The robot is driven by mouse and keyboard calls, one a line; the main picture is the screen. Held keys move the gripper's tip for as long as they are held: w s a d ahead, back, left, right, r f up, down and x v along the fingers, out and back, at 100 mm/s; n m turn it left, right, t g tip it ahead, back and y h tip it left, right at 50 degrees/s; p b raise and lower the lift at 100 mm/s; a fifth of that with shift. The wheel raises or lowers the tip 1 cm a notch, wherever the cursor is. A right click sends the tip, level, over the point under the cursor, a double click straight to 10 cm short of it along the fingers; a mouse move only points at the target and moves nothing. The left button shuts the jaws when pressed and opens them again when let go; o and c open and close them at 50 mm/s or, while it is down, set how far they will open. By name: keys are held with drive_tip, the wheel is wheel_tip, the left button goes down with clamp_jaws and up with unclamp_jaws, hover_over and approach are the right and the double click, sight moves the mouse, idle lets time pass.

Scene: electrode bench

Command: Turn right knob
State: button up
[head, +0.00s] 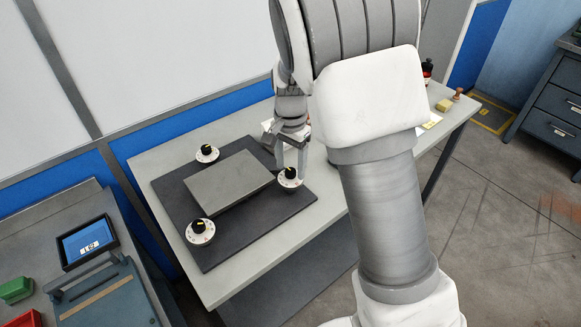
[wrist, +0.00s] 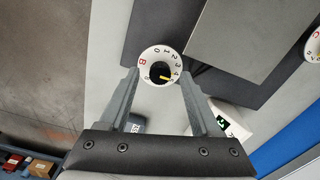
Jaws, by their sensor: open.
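The right knob (head: 291,174) is a black knob with a yellow pointer on a round white dial, at the right edge of a dark mat. In the wrist view the knob (wrist: 159,72) lies between my fingertips, and its yellow pointer aims right and slightly down, near the 4. My gripper (head: 290,163) is over this knob, fingers pointing down, one on either side. In the wrist view my gripper (wrist: 158,75) is open, with its fingers beside the dial. I cannot tell whether they touch it.
A grey block (head: 228,182) lies on the dark mat (head: 235,250). Two more knobs stand at the back left (head: 207,152) and front left (head: 200,229). A tablet (head: 88,243) and coloured bins are on the left bench. My arm hides part of the table's right side.

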drive_tip(key=shift+f, duration=0.45)
drive_tip(key=shift+c, duration=0.3)
clamp_jaws()
drive_tip(key=n, duration=0.5)
drive_tip(key=shift+n, duration=0.3)
drive_tip(key=n, duration=0.6)
idle(0.4)
